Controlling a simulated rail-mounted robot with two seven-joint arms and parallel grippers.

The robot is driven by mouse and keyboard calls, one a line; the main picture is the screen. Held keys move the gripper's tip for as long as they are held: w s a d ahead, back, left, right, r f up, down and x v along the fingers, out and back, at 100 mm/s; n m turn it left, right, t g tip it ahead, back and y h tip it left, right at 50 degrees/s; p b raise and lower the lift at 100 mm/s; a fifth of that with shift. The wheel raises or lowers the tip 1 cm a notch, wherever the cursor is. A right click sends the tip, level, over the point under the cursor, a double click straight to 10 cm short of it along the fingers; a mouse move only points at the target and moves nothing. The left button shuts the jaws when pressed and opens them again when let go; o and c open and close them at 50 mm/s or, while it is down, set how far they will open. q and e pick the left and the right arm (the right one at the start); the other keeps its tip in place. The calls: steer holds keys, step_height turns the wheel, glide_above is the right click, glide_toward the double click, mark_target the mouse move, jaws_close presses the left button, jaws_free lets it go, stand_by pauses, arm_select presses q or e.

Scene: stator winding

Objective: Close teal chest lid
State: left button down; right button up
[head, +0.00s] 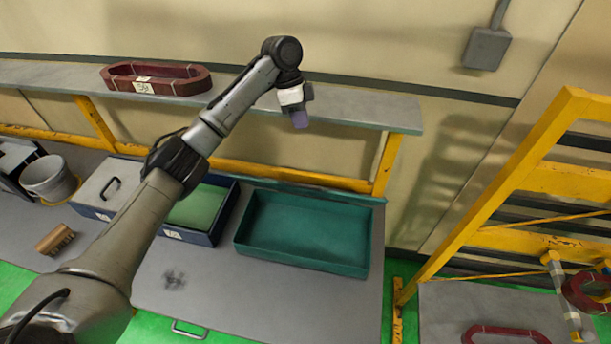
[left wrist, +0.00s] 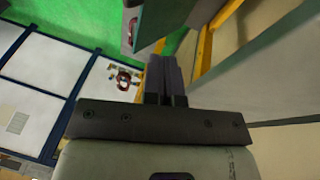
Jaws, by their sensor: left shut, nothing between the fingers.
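The teal chest (head: 305,238) stands on the grey bench, right of the middle, and I look into its empty inside. A thin teal strip along its back edge (head: 335,194) looks like the raised lid seen nearly edge-on. My left gripper (head: 300,120) is up in front of the wall shelf, above and behind the chest, apart from it. In the left wrist view its fingers (left wrist: 164,75) are shut and empty. A teal panel (left wrist: 152,22) shows just beyond the fingertips there; I cannot tell whether it is the lid. My right gripper is out of view.
A blue box with a green inside (head: 203,208) stands left of the chest, partly behind my left arm. Further left are a grey-lidded box (head: 98,190) and a bucket (head: 48,178). The shelf (head: 350,104) holds a dark red coil (head: 155,78). A yellow frame (head: 490,195) stands at right.

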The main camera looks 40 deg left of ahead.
arm_select(q)
steer(key=s+d+f+p, duration=0.1)
steer(key=f, duration=0.2)
steer(key=s+d+f+m+p, duration=0.1)
steer(key=d+f, duration=0.1)
steer(key=f, duration=0.2)
steer(key=s+d+f+m+g, duration=0.1)
steer(key=s+d+f, duration=0.1)
steer(key=f, duration=0.2)
steer(key=shift+d+f+h+p, duration=0.1)
steer(key=shift+f+h+p, duration=0.05)
steer(key=shift+h+p, duration=0.25)
steer(key=shift+s+d+f, duration=0.25)
steer(key=shift+s+f, duration=0.05)
steer(key=shift+f, duration=0.2)
